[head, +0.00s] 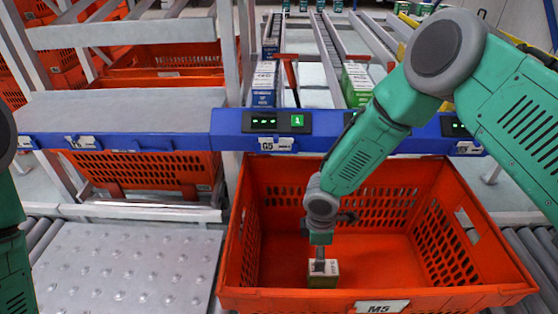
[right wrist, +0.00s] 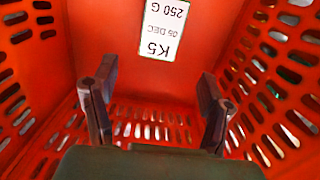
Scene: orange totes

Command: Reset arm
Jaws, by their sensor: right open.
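My right arm reaches down into the orange tote (head: 262,296) marked M5 in the head view. My right gripper (head: 319,262) is at a small box (head: 323,282) with a pale top near the tote's front wall. Whether they touch cannot be told. In the right wrist view my right gripper (right wrist: 151,85) has its two dark fingers apart, with nothing between them. A white printed face (right wrist: 162,30) reading K5, 05 DEC, 250 G shows beyond the fingertips; it may be the box. Of my left arm only part shows at the left edge; its gripper is out of view.
A blue rail (head: 190,143) with lit displays runs behind the tote. Above it, roller lanes hold several boxes (head: 264,82). More orange totes (head: 140,170) stand behind metal posts at the left. A studded metal plate (head: 120,270) lies left of the tote, clear of objects.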

